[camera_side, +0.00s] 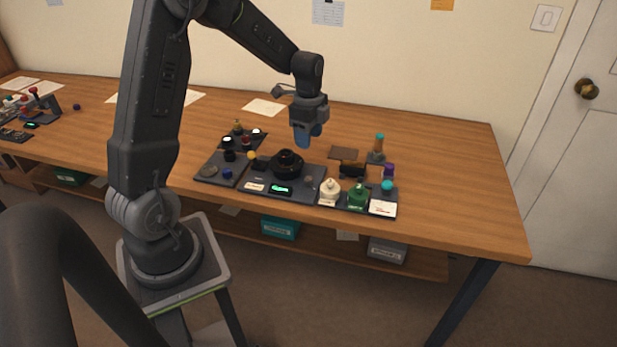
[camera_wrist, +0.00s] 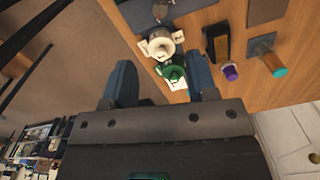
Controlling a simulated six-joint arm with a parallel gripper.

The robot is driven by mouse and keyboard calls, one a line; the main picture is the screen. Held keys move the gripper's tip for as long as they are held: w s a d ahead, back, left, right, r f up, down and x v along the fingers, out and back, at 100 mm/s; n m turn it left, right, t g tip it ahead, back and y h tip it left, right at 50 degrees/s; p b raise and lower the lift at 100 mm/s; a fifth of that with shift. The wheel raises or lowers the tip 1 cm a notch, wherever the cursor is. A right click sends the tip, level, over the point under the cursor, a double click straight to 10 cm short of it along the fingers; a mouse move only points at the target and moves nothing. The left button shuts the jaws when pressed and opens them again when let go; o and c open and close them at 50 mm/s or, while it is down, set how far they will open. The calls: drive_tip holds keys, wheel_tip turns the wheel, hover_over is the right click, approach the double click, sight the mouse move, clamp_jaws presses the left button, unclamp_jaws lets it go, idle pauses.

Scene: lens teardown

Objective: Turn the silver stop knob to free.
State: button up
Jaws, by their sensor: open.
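A small grey knob (camera_side: 308,182), which may be the silver stop knob, sits on the dark base plate (camera_side: 262,193) right of the black lens (camera_side: 287,163). It is too small to read its setting. In the wrist view a round greyish part (camera_wrist: 160,11) at the top edge may be the same knob. My gripper (camera_side: 307,138) hangs in the air above and behind the lens, with blue fingers pointing down. In the wrist view my gripper (camera_wrist: 160,64) shows its two fingers wide apart, with nothing held between them.
A teal-topped post (camera_side: 378,148) and a purple-capped item (camera_side: 388,172) stand further right. A dark tray (camera_side: 215,169) with small parts lies left. The table's right end is clear.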

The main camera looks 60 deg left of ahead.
sight(308, 178)
wheel_tip(308, 178, down, 14)
drive_tip(key=shift+a, duration=0.1)
idle(0.5)
drive_tip(key=c, duration=0.9)
drive_tip(key=n, duration=0.4)
drive_tip(key=shift+n, duration=0.3)
drive_tip(key=shift+c, duration=0.2)
drive_tip(key=o, duration=0.9)
drive_tip(key=shift+o, duration=0.2)
